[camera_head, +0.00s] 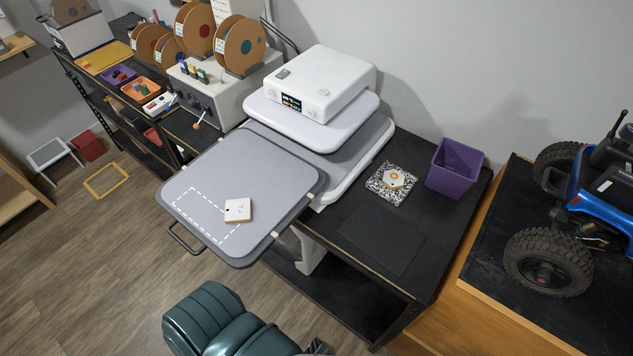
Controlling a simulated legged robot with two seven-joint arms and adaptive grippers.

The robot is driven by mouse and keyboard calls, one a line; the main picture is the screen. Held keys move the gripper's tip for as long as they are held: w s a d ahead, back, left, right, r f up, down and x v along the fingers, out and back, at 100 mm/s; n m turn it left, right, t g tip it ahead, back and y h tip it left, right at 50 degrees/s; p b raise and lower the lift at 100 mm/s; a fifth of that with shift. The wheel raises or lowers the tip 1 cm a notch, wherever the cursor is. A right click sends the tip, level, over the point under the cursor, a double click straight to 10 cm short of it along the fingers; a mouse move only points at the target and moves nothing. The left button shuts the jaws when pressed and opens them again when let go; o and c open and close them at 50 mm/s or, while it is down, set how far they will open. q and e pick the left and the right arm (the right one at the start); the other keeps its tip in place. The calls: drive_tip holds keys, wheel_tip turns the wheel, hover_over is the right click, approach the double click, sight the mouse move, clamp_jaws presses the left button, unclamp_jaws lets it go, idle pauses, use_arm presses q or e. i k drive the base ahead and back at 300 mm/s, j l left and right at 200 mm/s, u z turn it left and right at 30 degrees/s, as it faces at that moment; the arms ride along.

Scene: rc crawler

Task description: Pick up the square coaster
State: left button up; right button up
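A small square coaster (238,210), white with a thin brown edge, lies flat on the grey pulled-out plate (265,165) of the heat press. It sits over part of the dashed white outline (193,215) near the plate's front. A hexagonal coaster (393,179), pale with an orange centre, lies on a speckled black-and-white square (379,190) on the black table to the right. Neither of my grippers shows clearly. Nothing holds or touches the square coaster from above.
The white press (320,80) stands behind the plate, which has a handle (184,240) at its front left. A purple bin (455,168) stands right of the speckled square. A blue crawler (600,190) is far right. A dark teal ribbed shape (225,325) fills the bottom edge.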

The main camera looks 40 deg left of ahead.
sight(236, 211)
drive_tip(key=u, duration=1.55)
